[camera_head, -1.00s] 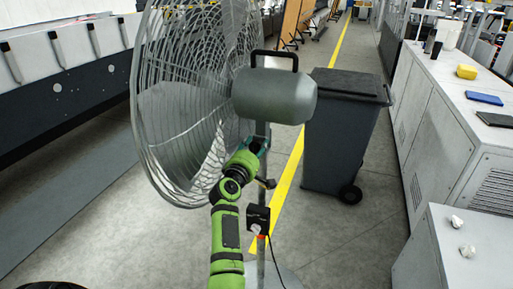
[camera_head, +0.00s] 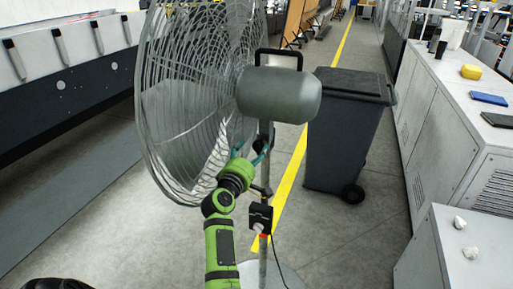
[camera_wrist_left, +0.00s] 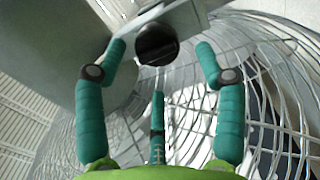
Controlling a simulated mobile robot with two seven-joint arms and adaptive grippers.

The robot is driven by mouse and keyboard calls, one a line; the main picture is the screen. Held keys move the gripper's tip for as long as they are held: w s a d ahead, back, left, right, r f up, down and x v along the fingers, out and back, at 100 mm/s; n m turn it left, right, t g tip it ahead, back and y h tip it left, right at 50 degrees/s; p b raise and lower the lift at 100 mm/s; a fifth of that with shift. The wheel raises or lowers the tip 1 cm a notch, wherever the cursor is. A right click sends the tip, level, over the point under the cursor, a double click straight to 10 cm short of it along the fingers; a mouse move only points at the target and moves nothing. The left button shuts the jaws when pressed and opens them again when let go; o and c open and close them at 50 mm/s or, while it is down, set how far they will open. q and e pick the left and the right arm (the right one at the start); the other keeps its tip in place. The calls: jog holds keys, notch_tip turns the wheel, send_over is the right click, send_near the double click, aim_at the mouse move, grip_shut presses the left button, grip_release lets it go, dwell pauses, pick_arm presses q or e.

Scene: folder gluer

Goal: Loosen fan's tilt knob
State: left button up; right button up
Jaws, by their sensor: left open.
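The large grey pedestal fan (camera_head: 278,95) stands in the middle of the head view, its wire cage to the left of the motor housing. In the left wrist view the black round tilt knob (camera_wrist_left: 157,44) sits on a light metal bracket (camera_wrist_left: 185,18), below the grey motor housing (camera_wrist_left: 60,40). My left gripper (camera_head: 252,152) is below the housing, beside the fan's pole. In the left wrist view its teal fingers (camera_wrist_left: 160,50) are open, spread either side of the knob, apart from it. I cannot make out the knob in the head view. My right gripper is out of view.
A dark wheeled bin (camera_head: 345,135) stands just right of the fan. White cabinets (camera_head: 440,130) line the right side; a long machine (camera_head: 70,90) runs along the left. A black box with a cable (camera_head: 260,217) is on the pole. The floor left of the fan is clear.

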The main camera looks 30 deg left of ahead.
pick_arm(q)
jog(key=v, duration=0.3)
dwell(0.5)
